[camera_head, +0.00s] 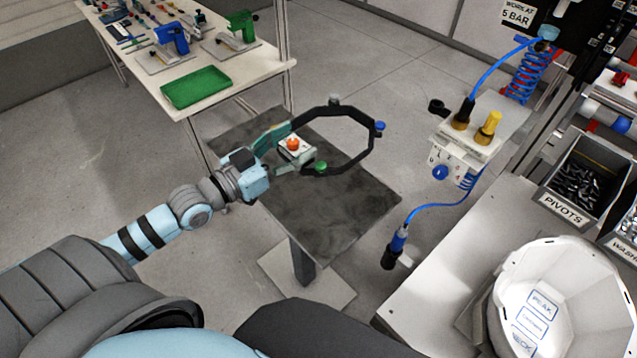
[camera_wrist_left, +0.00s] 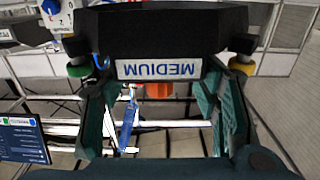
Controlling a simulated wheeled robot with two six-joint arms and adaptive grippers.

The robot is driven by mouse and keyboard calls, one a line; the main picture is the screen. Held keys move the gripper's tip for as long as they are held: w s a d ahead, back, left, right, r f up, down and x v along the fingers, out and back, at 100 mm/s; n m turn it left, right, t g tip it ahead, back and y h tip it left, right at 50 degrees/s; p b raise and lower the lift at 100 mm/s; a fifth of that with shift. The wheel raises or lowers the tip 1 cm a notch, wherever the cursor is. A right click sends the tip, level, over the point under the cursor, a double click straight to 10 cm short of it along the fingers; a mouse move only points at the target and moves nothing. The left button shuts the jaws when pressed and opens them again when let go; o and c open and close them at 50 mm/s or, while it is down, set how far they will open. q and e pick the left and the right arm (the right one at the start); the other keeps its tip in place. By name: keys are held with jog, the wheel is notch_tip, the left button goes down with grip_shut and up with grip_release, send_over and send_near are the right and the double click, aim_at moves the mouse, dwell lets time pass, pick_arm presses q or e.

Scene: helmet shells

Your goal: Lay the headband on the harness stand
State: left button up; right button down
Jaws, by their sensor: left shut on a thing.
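In the left wrist view the headband (camera_wrist_left: 215,28) shows a white label reading MEDIUM, upside down, between the fingers (camera_wrist_left: 165,95). A dark grey square-topped stand (camera_head: 330,215), likely the harness stand, is below the headband in the picture. The ring reaches past the top's far right edge. It looks held above the top, but the gap is hard to judge. My right gripper is not in view.
A white bench (camera_head: 425,290) at right holds a white helmet shell (camera_head: 560,300) and a PIVOTS bin (camera_head: 580,185). A blue-hosed tool (camera_head: 395,245) hangs near its edge. A table (camera_head: 240,75) with a green tray (camera_head: 197,87) stands behind left.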

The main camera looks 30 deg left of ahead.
pick_arm(q)
jog(key=f+b, duration=0.9)
jog(key=f, duration=0.1)
jog(key=f+b, duration=0.5)
jog(key=f, duration=0.1)
jog(key=shift+d+b, duration=0.25)
jog(key=shift+b, duration=0.1)
notch_tip(320, 180, down, 4)
jog(key=b, duration=0.4)
jog(key=shift+r, duration=0.1)
jog(key=o, duration=1.3)
jog(key=shift+r, duration=0.1)
